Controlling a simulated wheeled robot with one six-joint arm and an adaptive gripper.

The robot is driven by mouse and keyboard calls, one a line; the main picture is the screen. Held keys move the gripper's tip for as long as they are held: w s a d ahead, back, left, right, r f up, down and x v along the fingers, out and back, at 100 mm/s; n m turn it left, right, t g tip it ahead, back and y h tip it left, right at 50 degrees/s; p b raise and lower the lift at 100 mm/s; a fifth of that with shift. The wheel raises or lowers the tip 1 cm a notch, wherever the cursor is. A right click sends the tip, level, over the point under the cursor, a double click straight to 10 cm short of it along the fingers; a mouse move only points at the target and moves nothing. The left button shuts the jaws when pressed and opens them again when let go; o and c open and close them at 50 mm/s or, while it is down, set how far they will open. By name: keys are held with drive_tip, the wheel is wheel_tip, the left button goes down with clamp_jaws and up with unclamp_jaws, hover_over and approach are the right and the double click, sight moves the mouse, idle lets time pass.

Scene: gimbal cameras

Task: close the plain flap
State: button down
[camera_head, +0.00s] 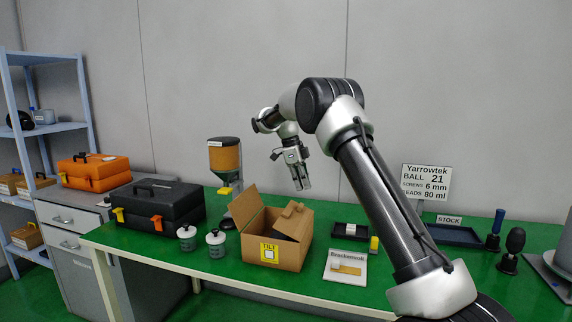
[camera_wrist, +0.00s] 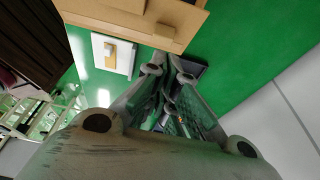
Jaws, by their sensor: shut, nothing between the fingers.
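The open cardboard box (camera_head: 292,256) stands on the green table and has a yellow TILT label on its front. Its plain flap (camera_head: 246,205) stands up at the left side, tilted. Another flap (camera_head: 291,221) with a small block on it shows at the right of the opening, and the inside below it is dark. My gripper (camera_head: 302,186) is shut and empty, pointing down above and behind the box's right side, apart from it. In the wrist view, my gripper (camera_wrist: 168,65) shows fingertips close together, near a cardboard part of the box (camera_wrist: 115,12) at the top.
A hopper (camera_head: 224,157) stands behind the box. Two lidded jars (camera_head: 216,243) and a black toolbox (camera_head: 160,202) are to its left. A white card (camera_head: 345,268), a dark tray (camera_head: 350,230) and a stock tray (camera_head: 455,236) lie to its right.

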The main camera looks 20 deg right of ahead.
drive_tip(key=w+a+v, duration=0.1)
drive_tip(key=v, duration=0.8)
drive_tip(key=s+d+r+m+y, duration=0.1)
drive_tip(key=s+d+r, duration=0.15)
drive_tip(key=d, duration=0.35)
drive_tip(key=s+d+r+m+y, duration=0.1)
drive_tip(key=s+d+r+y, duration=0.1)
drive_tip(key=s+d, duration=0.35)
drive_tip(key=n+t+y, duration=0.2)
drive_tip(key=t+y, duration=0.1)
drive_tip(key=t, duration=0.1)
approach(303, 212)
drive_tip(key=x, duration=0.4)
drive_tip(key=shift+f, duration=0.4)
